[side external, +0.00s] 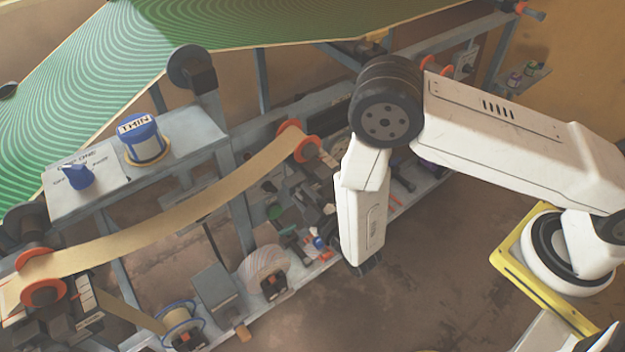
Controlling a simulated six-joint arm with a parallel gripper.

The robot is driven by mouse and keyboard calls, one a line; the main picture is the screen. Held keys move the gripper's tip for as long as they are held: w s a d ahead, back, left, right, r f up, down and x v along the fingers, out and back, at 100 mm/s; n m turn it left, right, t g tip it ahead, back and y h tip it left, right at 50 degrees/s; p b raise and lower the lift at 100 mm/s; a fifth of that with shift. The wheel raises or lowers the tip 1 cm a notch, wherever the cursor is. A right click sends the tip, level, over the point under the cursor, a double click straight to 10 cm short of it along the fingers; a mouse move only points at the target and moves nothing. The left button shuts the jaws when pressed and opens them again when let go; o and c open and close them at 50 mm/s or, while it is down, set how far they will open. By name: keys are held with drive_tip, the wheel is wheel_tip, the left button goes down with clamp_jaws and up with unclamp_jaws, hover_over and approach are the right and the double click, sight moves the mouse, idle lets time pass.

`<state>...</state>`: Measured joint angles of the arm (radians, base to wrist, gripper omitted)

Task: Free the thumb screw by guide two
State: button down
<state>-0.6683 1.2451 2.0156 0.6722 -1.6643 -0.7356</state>
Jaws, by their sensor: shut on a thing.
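My gripper (365,266) is the dark end below the white forearm, right of the rack's lower shelf. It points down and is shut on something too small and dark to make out. The thumb screw by guide two cannot be told apart with certainty. Red-orange flanged rollers carry a tan paper strip (190,212); one roller (300,142) is at the upper right and another (42,290) at the lower left. Small red and blue parts (318,243) lie left of my gripper. I cannot tell which roller is guide two.
Tan spool (180,325) and pale reel (265,268) stand low. A green patterned sheet (220,30) hangs behind. Brown floor lies open right of the rack.

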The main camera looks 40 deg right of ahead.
drive_tip(key=shift+n, duration=0.7)
drive_tip(key=c, duration=0.7)
unclamp_jaws()
drive_tip(key=shift+o, duration=0.2)
drive_tip(key=s, duration=0.8)
drive_tip(key=shift+w, duration=0.1)
